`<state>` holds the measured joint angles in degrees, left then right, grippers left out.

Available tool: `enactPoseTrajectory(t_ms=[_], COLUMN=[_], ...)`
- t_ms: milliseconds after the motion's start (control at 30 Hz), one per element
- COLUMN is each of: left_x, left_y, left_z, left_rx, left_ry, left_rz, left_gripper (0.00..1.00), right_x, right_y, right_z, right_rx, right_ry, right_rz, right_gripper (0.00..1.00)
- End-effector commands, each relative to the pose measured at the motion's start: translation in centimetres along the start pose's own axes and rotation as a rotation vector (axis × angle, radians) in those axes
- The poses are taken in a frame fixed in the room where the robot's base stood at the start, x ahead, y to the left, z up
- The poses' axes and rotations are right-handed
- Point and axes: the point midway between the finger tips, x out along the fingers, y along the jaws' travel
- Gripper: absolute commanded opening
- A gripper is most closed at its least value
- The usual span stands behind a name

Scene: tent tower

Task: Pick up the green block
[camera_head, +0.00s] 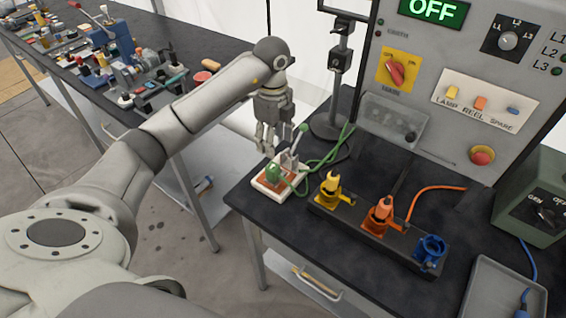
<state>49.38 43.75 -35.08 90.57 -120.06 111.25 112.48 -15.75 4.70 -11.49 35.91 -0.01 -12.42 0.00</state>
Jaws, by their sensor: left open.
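A green block (273,173) with a rounded shape sits on a small white-rimmed base (262,187) at the left corner of the dark bench. A green cable runs from near it to the right and up. My left gripper (267,143) hangs above and just behind the green block, fingers pointing down, open and apart from it. A grey lever with a green tip (303,130) stands beside the block, close to the gripper's fingers. My right gripper is not in view.
Yellow (331,186), orange (380,213) and blue (430,250) connectors stand on a dark rail to the right. A grey control panel (440,60) rises behind. A grey tray (506,283) lies at the lower right. A cluttered second bench is at the upper left.

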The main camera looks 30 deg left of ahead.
Motion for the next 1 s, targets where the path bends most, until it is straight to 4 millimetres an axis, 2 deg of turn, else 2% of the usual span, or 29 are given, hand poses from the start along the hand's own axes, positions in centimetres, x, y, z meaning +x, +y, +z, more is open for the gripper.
enactPoseTrajectory(t_ms=[133,300,433,533,700,800,1000], left_x=[2.1,4.5,5.4,6.1,8.4,9.8,10.6], left_y=[0.3,0.3,0.3,0.5,1.2,1.0,1.0], left_z=[0.2,0.1,0.1,-0.1,-0.2,-0.2,-0.2], left_rx=[-0.006,-0.004,-0.002,-0.002,-0.002,-0.003,-0.001], left_ry=[-0.006,-0.004,-0.003,-0.003,-0.003,-0.001,-0.003], left_rz=[0.012,0.008,0.006,0.008,0.009,0.007,0.004], left_gripper=[0.55,0.55,0.55,0.55,0.55,0.55,0.55], right_x=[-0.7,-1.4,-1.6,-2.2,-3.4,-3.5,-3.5], right_y=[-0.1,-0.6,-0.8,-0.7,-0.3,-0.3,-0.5], right_z=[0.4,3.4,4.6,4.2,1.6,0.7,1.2], right_rx=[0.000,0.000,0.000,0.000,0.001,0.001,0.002], right_ry=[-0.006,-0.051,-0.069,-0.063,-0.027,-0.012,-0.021], right_rz=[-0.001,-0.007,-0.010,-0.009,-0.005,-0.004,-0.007], right_gripper=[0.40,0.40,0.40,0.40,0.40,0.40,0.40])
